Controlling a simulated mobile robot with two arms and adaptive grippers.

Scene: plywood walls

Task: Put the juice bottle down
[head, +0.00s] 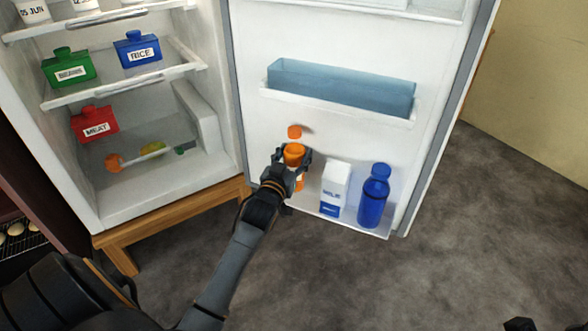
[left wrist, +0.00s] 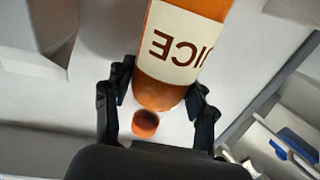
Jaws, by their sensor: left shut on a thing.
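The juice bottle (head: 294,153) is orange with a white label and stands roughly upright at the left end of the fridge door's bottom shelf (head: 345,225). My left gripper (head: 292,163) is shut on it, with a finger on either side. In the left wrist view the bottle (left wrist: 185,50) appears upside down, its label partly cut off. Its orange cap shows apart from the body, across a pale gap. Whether the bottle's base touches the shelf is hidden by the gripper. A small dark part at the bottom right edge of the head view may be my right gripper.
A white milk carton (head: 335,188) and a blue bottle (head: 374,195) stand right of the juice bottle on the same shelf. A blue bin (head: 340,88) sits on the door shelf above. The open fridge holds green, blue and red labelled containers.

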